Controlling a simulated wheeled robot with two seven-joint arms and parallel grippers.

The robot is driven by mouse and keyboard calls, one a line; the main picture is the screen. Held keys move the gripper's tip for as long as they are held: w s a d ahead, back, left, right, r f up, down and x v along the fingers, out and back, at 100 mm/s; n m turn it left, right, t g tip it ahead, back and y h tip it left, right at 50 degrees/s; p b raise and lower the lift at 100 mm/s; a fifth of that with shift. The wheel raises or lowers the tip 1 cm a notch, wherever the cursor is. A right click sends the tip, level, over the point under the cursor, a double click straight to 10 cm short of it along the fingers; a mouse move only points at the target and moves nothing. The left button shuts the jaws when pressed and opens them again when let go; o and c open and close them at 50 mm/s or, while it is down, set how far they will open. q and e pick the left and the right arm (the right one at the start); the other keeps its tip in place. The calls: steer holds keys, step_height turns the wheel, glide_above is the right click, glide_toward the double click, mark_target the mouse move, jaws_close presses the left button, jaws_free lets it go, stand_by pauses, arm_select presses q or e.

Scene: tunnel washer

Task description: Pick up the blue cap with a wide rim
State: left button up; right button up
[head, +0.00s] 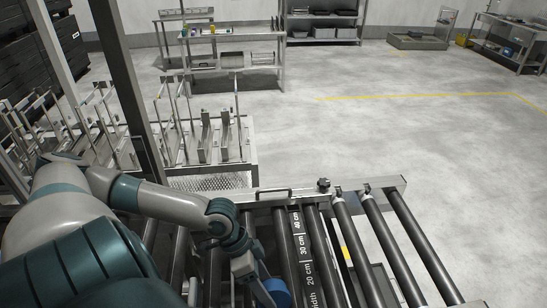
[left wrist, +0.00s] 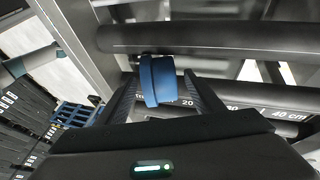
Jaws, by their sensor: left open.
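The blue cap (head: 277,292) shows at the bottom of the head view, beside the end of my left gripper (head: 262,291), above the rollers. In the left wrist view the blue cap (left wrist: 155,82) stands on edge, with its wide rim visible. It lies between the two dark fingers of my left gripper (left wrist: 160,84), which is open around it. A gap shows at least on the right finger's side; whether the left finger touches the cap I cannot tell. My right gripper is in neither view.
The roller conveyor (head: 301,248) has dark rollers with a white width scale and a metal side rail (head: 386,189). A metal post (head: 127,75) stands at the left. In the left wrist view a blue crate-like part (left wrist: 75,114) is at the left. Open floor (head: 400,130) lies beyond.

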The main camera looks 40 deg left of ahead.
mark_target(274, 295)
arm_select(q)
steer(key=shift+w+d+f+p, duration=0.25)
steer(key=shift+d+f+p, duration=0.25)
steer(key=shift+p, duration=0.1)
steer(key=shift+p+x, duration=0.4)
steer(key=shift+x, duration=0.85)
steer(key=shift+a, duration=0.1)
steer(key=shift+c, duration=0.2)
steer(key=c, duration=1.3)
